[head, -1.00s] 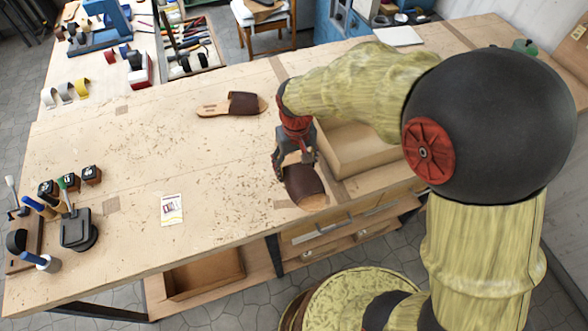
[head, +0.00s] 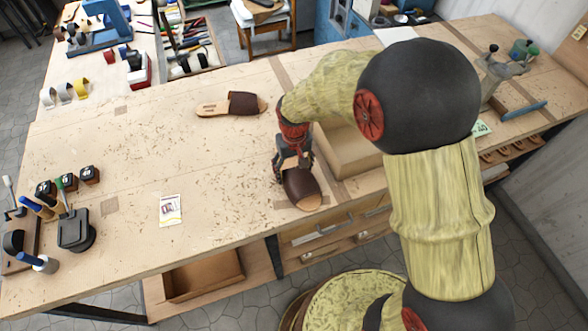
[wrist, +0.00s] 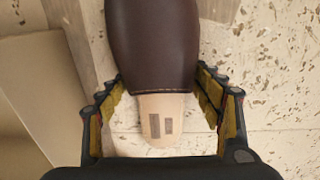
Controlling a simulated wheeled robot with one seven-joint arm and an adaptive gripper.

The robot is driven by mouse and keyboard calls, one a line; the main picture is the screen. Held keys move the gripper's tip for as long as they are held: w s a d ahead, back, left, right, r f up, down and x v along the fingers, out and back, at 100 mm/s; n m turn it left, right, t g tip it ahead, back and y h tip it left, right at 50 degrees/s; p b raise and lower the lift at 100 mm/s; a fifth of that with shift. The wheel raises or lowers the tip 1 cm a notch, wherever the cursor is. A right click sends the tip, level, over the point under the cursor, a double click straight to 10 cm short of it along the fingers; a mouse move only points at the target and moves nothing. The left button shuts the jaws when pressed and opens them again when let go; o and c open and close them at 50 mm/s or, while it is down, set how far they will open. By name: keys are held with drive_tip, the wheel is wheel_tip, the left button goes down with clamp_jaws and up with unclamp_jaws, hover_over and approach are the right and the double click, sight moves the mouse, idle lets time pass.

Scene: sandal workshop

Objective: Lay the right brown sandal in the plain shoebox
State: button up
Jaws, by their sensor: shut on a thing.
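My gripper (head: 293,160) points down near the table's front edge and is shut on a brown sandal (head: 302,187), its fingers along both sides. In the wrist view the held sandal (wrist: 152,50) shows its dark brown upper and tan heel with two dark marks, between the fingers (wrist: 165,115). I cannot tell whether it touches the tabletop. Another brown sandal (head: 245,103) lies flat farther back, toe to the right. The plain shoebox (head: 350,165) stands just right of my gripper, partly hidden by my arm; it also shows at the wrist view's left (wrist: 30,110).
The table (head: 150,150) is mostly clear left of my gripper. A small card (head: 171,210) lies there, with tools and jars (head: 75,228) at the far left. A metal stand (head: 500,70) and a blue-handled tool (head: 523,110) are at the right.

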drive_tip(key=shift+f, duration=0.15)
drive_tip(key=o, duration=1.6)
wheel_tip(320, 180, up, 12)
drive_tip(key=shift+r+p, duration=0.25)
drive_tip(key=shift+p, duration=0.5)
drive_tip(key=s+d+r+m+t, duration=0.1)
drive_tip(key=s+d+r+t, duration=0.1)
drive_tip(key=s+d+r, duration=0.3)
drive_tip(key=s+d+r+m+t, duration=0.1)
drive_tip(key=s+d+r, duration=0.3)
drive_tip(key=s+r, duration=0.2)
drive_tip(key=s+d+r+m+t, duration=0.1)
drive_tip(key=s+d+r+t, duration=0.1)
drive_tip(key=s+d+r, duration=0.3)
drive_tip(key=shift+s+d+r+t, duration=0.1)
drive_tip(key=shift+s+r, duration=0.1)
drive_tip(key=shift+s, duration=0.45)
drive_tip(key=shift+s+d+r+t, duration=0.1)
drive_tip(key=shift+s+r, duration=0.1)
drive_tip(key=shift+s, duration=0.5)
drive_tip(key=shift+s+d+r+t, duration=0.1)
drive_tip(key=shift+s+r, duration=0.1)
drive_tip(key=shift+s, duration=0.45)
